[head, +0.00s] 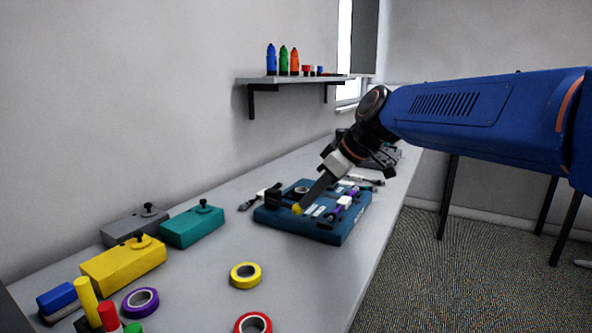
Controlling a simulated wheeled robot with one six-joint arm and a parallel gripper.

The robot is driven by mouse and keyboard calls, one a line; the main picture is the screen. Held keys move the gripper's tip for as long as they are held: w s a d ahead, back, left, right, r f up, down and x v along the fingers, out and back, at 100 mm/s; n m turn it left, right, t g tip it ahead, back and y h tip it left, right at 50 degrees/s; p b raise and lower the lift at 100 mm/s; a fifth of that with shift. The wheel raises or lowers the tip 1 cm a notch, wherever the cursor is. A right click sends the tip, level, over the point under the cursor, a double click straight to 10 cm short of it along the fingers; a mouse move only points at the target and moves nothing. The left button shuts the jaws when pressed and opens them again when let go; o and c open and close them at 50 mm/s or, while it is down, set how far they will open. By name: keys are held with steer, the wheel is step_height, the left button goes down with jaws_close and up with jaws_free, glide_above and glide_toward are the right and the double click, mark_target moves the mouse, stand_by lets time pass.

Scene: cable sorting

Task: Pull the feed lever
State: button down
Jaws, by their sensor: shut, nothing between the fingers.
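A dark teal machine block (298,229) lies on the long grey bench. A small yellow knob (297,209) shows above its near part; it looks like the end of the feed lever, but the lever's shaft cannot be made out. My gripper (304,203) reaches down from the upper right with its dark fingers shut and empty. Its fingertips are right by the yellow knob in the picture; I cannot tell whether they touch it. The fingers hide part of the block's top. A purple piece (344,203) and a dark ring (302,188) are also on the block.
Yellow (124,266), teal (192,227) and grey (134,226) boxes with black knobs stand at left. Yellow (246,275), purple (140,302) and red (252,323) tape rolls lie nearer. A wall shelf (290,80) holds bottles. Bench around the yellow roll is clear.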

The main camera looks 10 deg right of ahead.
steer(key=shift+s+d+f, duration=0.1)
steer(key=shift+f, duration=0.4)
stand_by(0.3)
